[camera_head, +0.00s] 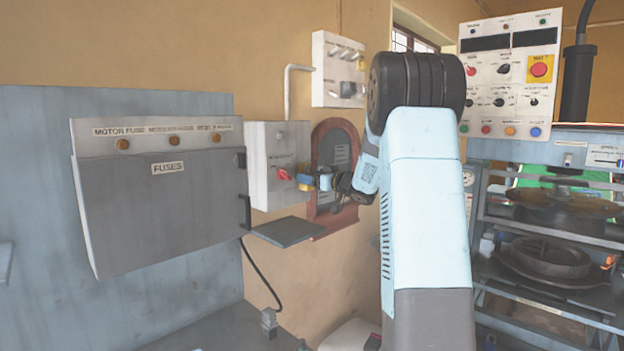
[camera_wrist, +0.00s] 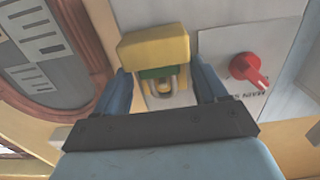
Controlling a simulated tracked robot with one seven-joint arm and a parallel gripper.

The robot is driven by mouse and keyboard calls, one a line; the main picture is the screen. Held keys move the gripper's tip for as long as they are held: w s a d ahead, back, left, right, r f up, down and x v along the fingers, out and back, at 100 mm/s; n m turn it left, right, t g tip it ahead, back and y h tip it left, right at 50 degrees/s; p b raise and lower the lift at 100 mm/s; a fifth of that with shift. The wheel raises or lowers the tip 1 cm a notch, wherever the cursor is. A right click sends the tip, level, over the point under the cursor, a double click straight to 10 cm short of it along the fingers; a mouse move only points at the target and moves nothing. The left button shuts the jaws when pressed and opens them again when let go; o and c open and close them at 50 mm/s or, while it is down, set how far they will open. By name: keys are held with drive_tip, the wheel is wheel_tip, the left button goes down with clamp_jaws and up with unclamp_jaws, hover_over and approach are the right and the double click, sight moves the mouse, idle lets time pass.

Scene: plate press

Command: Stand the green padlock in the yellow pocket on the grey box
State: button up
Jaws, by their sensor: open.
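The yellow pocket (camera_wrist: 155,47) is on the front of the grey box (camera_wrist: 225,45), beside the box's red switch. The green padlock (camera_wrist: 152,73) shows as a green strip against the pocket's edge, with its pale shackle (camera_wrist: 172,86) towards the camera. Its body looks to be inside the pocket, mostly hidden; how deep it sits I cannot tell. My gripper (camera_wrist: 160,75) is open, one blue finger on each side of the padlock, with gaps visible. In the head view the grey box (camera_head: 262,150) hangs on the wall and my gripper (camera_head: 313,182) is at its right side; the padlock is too small to make out.
The red switch (camera_wrist: 249,72) is close to my right finger in the wrist view. A wooden arched frame (camera_head: 335,140) stands right of the box. The fuse cabinet (camera_head: 160,200) is to the left, and a small grey shelf (camera_head: 285,231) juts out below.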

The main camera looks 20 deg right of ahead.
drive_tip(key=shift+r, duration=0.1)
drive_tip(key=v, duration=1.2)
drive_tip(key=s+a+r+m+g+h, duration=0.2)
drive_tip(key=s+a+r+m+h, duration=0.3)
drive_tip(key=s+a+h, duration=0.35)
drive_tip(key=s+a+f+g, duration=0.3)
drive_tip(key=s+a, duration=0.1)
drive_tip(key=s, duration=0.5)
drive_tip(key=s+a+f+g+y, duration=0.1)
drive_tip(key=s+a+f+g, duration=0.2)
drive_tip(key=s, duration=0.7)
drive_tip(key=s+a+f+g, duration=0.3)
drive_tip(key=s+a+f, duration=0.2)
drive_tip(key=s+a, duration=0.2)
drive_tip(key=s, duration=0.2)
drive_tip(key=shift+s+f+n+y, duration=0.25)
drive_tip(key=shift+s+n+y, duration=0.05)
drive_tip(key=shift+y, duration=0.05)
